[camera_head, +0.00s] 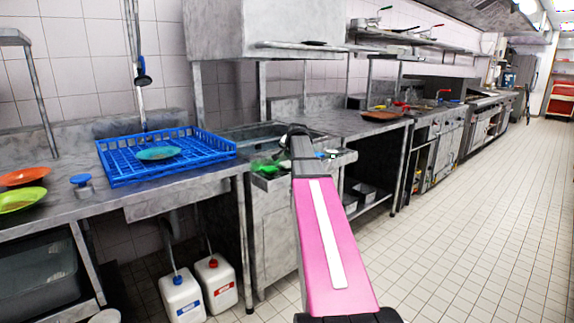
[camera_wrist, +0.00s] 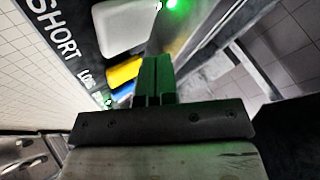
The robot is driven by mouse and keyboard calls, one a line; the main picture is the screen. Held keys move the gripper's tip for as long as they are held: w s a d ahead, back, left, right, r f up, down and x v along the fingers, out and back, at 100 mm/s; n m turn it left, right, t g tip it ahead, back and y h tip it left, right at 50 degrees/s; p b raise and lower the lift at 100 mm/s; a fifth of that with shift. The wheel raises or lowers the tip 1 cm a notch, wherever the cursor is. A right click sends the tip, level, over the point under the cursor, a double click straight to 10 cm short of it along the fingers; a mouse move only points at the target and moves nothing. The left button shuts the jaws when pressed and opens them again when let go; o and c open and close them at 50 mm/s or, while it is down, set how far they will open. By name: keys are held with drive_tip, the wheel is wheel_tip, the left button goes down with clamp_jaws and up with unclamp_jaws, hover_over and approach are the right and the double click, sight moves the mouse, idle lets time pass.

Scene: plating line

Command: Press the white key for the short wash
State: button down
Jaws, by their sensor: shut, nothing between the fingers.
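The white key (camera_wrist: 125,28) shows in the upper part of the wrist view, beside the word SHORT on a dark panel (camera_wrist: 78,42). A yellow key (camera_wrist: 125,72) and a blue key (camera_wrist: 123,93) sit below it in the picture, near a smaller label. My gripper (camera_wrist: 155,68) is shut and empty, its fingers lit green. The fingertips appear just below the white key's lower right edge and right of the yellow key. I cannot tell whether they touch anything. In the head view my arm hides most of the panel area.
A green light (camera_wrist: 173,4) glows beside the white key. In the head view, a blue rack (camera_head: 200,165) with a teal plate (camera_head: 158,153) stands on the left counter. Two white canisters (camera_head: 181,297) stand on the floor below. The tiled floor (camera_head: 470,220) on the right is clear.

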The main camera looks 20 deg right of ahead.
sight(288, 163)
drive_tip(key=shift+r, duration=2.05)
